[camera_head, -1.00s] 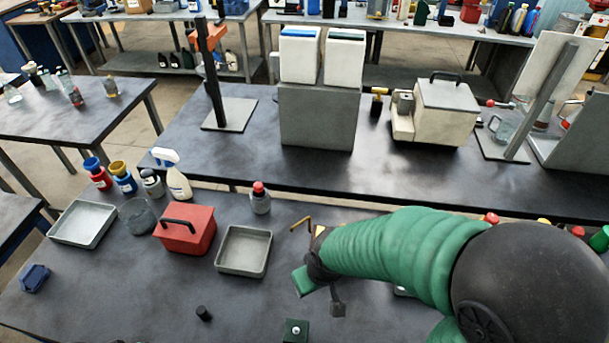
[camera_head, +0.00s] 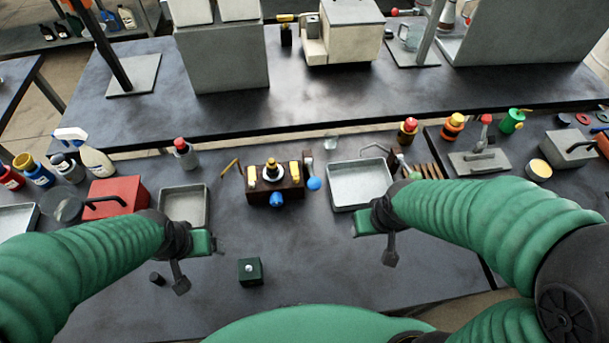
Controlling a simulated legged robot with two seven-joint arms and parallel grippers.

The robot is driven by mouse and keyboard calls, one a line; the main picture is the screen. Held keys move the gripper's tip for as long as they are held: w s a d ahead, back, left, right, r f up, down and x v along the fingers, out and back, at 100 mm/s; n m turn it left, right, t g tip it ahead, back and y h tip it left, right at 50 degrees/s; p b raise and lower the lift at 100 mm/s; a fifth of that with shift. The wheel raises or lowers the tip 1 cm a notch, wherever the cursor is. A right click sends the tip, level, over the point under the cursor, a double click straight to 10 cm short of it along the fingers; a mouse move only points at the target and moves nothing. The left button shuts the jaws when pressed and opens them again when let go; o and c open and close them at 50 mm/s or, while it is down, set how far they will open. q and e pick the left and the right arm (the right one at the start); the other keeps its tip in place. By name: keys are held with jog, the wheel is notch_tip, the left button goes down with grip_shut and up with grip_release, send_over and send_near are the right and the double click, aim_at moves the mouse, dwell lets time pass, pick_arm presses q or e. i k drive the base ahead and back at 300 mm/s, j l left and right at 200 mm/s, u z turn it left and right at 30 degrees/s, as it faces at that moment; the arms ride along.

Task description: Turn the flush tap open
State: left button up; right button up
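A dark brown block (camera_head: 262,193) with brass and yellow fittings stands mid-table. A blue knob (camera_head: 277,199) is on its front, and a blue ball-ended lever (camera_head: 313,175) stands at its right. A bent brass handle (camera_head: 230,168) is at its left. I cannot tell which fitting is the flush tap. My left gripper (camera_head: 192,262) is open and empty, in front of the left grey tray and left of the block. My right gripper (camera_head: 378,240) is open and empty, in front of the right tray. Neither touches the block.
Grey trays stand left (camera_head: 184,204) and right (camera_head: 360,184) of the block. A small dark green box (camera_head: 251,271) and a black cylinder (camera_head: 157,279) are in front. A red box (camera_head: 114,200) is at left. The table between my grippers is mostly clear.

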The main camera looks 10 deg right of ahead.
aim_at(276, 197)
jog(key=k+l+u, duration=0.6)
jog(key=k+l, duration=0.15)
jog(key=l, duration=0.1)
